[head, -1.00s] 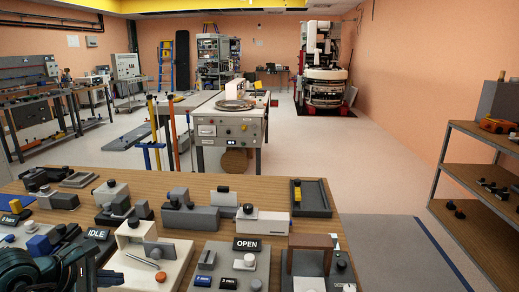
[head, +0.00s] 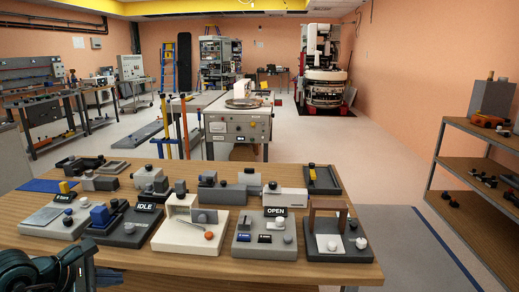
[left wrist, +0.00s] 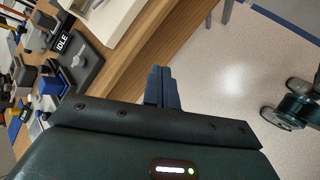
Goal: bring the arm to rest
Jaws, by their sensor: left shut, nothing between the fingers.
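My left gripper (left wrist: 163,88) shows in the left wrist view with its two dark fingers shut together and nothing between them. It is off the front edge of the wooden bench (left wrist: 165,55), over the pale floor. In the head view my left gripper (head: 85,270) is at the bottom left, in front of the bench (head: 340,272) and apart from the devices on it.
On the bench stand a grey device marked IDLE (head: 125,232), a white fixture with an orange ball (head: 187,236), a panel marked OPEN (head: 262,246) and a brown arch (head: 328,206). A shelf (head: 462,160) stands at the right. Floor between is clear.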

